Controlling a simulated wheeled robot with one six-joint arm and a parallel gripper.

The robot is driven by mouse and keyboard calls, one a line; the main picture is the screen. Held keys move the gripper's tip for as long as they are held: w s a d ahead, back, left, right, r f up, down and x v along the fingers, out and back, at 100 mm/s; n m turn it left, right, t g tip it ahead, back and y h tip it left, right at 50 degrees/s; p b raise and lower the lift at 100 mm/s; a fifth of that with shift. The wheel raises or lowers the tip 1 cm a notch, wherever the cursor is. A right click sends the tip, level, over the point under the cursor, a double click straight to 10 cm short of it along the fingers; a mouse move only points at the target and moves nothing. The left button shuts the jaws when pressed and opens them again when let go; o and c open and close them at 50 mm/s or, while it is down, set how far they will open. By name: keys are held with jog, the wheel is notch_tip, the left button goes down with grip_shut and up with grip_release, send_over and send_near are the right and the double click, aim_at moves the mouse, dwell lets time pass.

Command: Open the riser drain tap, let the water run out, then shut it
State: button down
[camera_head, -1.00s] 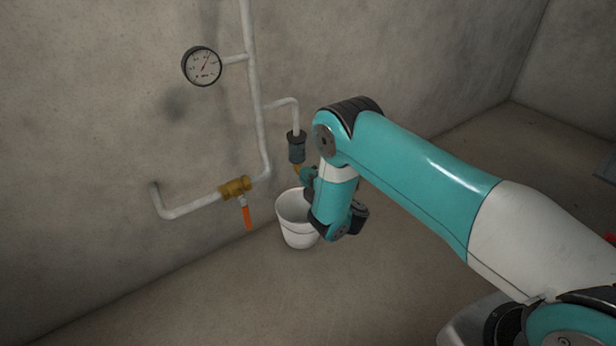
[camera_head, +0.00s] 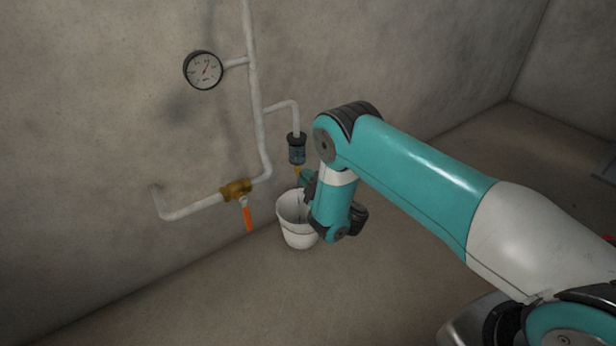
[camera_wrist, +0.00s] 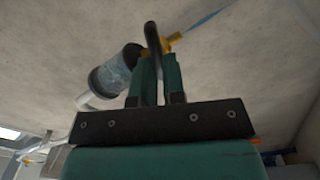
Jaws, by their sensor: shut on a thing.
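The drain tap is a small brass tap (camera_head: 297,171) below a dark-capped clear cylinder (camera_head: 296,148) on the riser's side branch. In the wrist view the brass tap (camera_wrist: 154,40) has a curved black lever (camera_wrist: 152,37) running down between my green fingers. My gripper (camera_wrist: 158,68) is shut on this lever; it shows small and partly hidden by my wrist in the head view (camera_head: 307,180). A thin blue stream of water (camera_wrist: 205,20) leaves the brass outlet. A white bucket (camera_head: 297,239) stands on the floor below the tap.
A pressure gauge (camera_head: 203,70) sits on the white riser pipe (camera_head: 255,100). A brass valve (camera_head: 237,189) with an orange handle (camera_head: 249,218) is on the lower pipe, left of the bucket. The wall is close behind; the floor in front is clear.

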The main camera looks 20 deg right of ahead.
jog(key=m, duration=0.6)
jog(key=shift+f+m, duration=0.1)
jog(key=shift+m, duration=0.2)
dwell(0.4)
jog(key=c, duration=1.5)
grip_release()
jog(key=shift+s+d, duration=0.1)
jog(key=shift+p+v, duration=8.6)
jog(key=shift+p, duration=1.7)
